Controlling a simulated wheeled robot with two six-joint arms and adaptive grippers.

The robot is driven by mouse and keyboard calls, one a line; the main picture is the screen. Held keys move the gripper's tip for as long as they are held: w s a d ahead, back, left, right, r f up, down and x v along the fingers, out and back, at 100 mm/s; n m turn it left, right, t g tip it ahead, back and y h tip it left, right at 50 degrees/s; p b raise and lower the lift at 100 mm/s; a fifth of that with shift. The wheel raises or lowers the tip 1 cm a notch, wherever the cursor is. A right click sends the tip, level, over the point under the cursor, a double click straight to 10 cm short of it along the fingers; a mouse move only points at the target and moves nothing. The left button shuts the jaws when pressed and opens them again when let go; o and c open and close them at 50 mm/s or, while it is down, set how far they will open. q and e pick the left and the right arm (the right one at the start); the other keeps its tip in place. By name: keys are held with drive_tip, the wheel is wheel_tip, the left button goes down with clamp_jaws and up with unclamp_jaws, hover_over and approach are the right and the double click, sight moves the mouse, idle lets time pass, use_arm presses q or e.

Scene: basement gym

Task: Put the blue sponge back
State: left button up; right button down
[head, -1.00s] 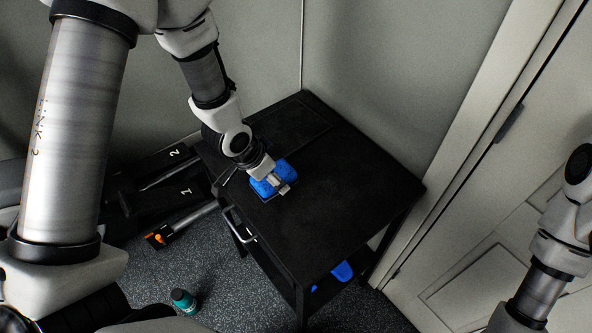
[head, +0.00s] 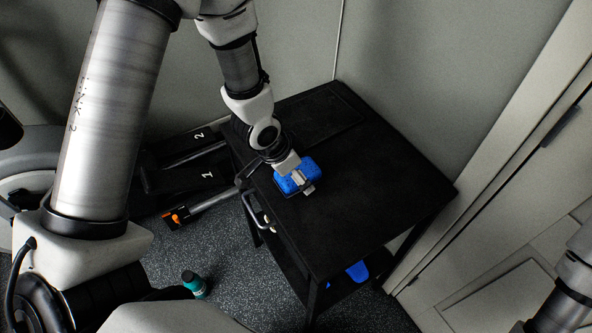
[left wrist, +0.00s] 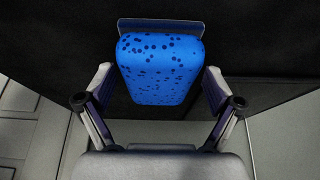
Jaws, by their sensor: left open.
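The blue sponge (head: 311,168) is on the top of the black cart (head: 390,190), near its left edge. My left gripper (head: 302,184) is over it and hides part of it in the head view. In the left wrist view the sponge (left wrist: 160,70) is bright blue with dark spots. A thin dark plate (left wrist: 160,25) shows along its far edge. The open fingers of my left gripper (left wrist: 160,95) stand on either side of the sponge, with a visible gap on each side. My right arm shows at the lower right, but its gripper is out of view.
A blue object (head: 357,271) is on the cart's lower shelf. A teal bottle (head: 194,284) stands on the speckled floor. An orange-ended bar (head: 175,217) lies left of the cart. Walls border the cart behind and right. Most of the cart top is clear.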

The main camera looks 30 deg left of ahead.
use_arm(q)
drive_tip(key=shift+r, duration=0.25)
drive_tip(key=shift+s+a+r, duration=0.1)
drive_tip(key=shift+r, duration=0.25)
drive_tip(key=b+v, duration=0.1)
drive_tip(key=v, duration=0.7)
drive_tip(key=shift+s, duration=0.15)
drive_tip(key=shift+b+v, duration=0.9)
drive_tip(key=shift+v, duration=0.1)
drive_tip(key=shift+s+a+r, duration=0.1)
drive_tip(key=shift+a+r, duration=0.05)
drive_tip(key=shift+r, duration=0.35)
